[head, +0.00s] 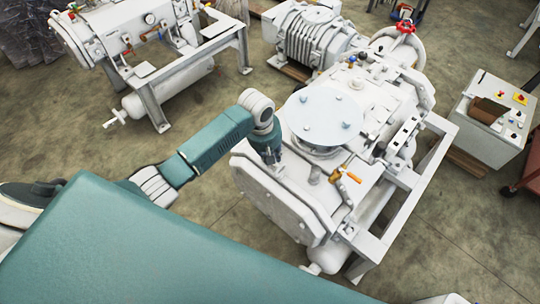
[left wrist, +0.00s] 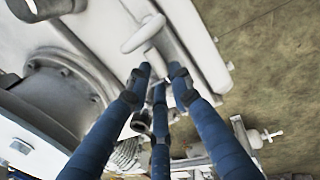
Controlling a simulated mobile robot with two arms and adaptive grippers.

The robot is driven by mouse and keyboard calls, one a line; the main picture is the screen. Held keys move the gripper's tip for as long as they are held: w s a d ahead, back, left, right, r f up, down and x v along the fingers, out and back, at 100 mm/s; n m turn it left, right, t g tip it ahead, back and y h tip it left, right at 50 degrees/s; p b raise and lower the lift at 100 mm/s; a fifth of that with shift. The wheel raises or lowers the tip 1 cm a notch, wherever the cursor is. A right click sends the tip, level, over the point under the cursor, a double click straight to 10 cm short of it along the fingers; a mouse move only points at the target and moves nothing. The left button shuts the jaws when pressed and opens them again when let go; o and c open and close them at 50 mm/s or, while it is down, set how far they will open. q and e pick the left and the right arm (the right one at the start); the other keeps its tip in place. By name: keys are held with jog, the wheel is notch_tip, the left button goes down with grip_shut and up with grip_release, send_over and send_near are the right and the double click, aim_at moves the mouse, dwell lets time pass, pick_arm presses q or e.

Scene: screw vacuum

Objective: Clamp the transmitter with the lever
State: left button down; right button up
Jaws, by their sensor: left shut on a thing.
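My left gripper (head: 272,158) reaches down at the near-left top of the white vacuum machine (head: 285,205). In the left wrist view its blue fingers (left wrist: 158,78) close in around a small pale part. This part appears to belong to the white lever (left wrist: 143,35), whose rounded handle shows just beyond the fingertips. The fingers hide most of the contact. In the head view the gripper covers the lever. I cannot pick out the transmitter with certainty in either view. My right gripper is in neither view.
A large round flange (head: 322,115) rises on the machine's top, right of my gripper. An orange-handled valve (head: 347,176) stands further right. A red handwheel (head: 405,27) is at the back. A control box (head: 490,125) stands at the right. The floor (head: 60,140) left of the machine is clear.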

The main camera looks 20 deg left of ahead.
pick_arm(q)
jog(key=shift+w+n, duration=0.2)
jog(key=shift+n, duration=0.5)
jog(key=c, duration=1.5)
grip_release()
jog(key=shift+c, duration=0.2)
